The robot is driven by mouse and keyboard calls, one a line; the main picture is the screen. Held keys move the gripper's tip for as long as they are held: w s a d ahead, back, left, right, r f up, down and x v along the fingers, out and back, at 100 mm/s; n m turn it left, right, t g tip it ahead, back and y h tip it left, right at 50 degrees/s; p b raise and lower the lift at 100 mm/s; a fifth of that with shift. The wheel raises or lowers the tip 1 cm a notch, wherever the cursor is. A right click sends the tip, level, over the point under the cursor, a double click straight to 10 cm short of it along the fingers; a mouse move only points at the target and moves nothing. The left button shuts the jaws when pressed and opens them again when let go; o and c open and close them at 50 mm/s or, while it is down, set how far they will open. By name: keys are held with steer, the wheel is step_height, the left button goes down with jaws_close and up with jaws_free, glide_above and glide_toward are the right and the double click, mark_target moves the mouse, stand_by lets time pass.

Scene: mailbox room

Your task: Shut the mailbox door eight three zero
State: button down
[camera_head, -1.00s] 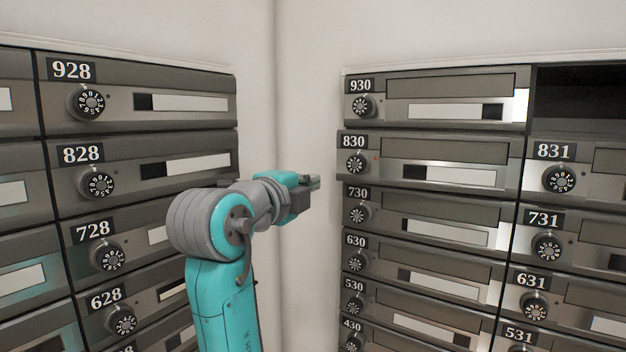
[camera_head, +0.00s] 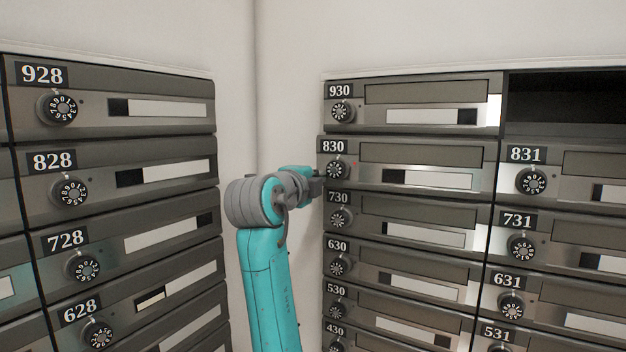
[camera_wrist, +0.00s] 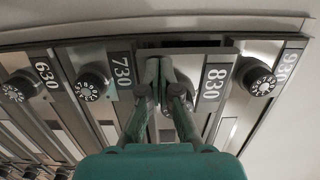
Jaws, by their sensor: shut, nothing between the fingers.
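Mailbox door 830 (camera_head: 425,160) is a grey metal door with a number plate and a round dial, second from the top in the right bank. Its left edge sticks out slightly past its neighbours, so it looks a little ajar. In the wrist view door 830 (camera_wrist: 229,58) lies below my gripper (camera_wrist: 158,62), whose fingers are together and empty. They are at the door's edge between plates 730 and 830 and partly hide the 830 dial. In the head view my gripper (camera_head: 319,184) is at the door's lower left edge. I cannot tell if it touches.
Doors 930 (camera_head: 430,93) and 730 (camera_head: 425,208) sit directly above and below. An open dark compartment (camera_head: 565,97) is at the upper right. Another mailbox bank (camera_head: 165,140) stands at the left, with a bare wall corner (camera_head: 270,110) between the banks.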

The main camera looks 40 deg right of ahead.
steer(key=shift+x, duration=2.2)
steer(key=shift+w+r, duration=0.1)
steer(key=shift+a, duration=0.1)
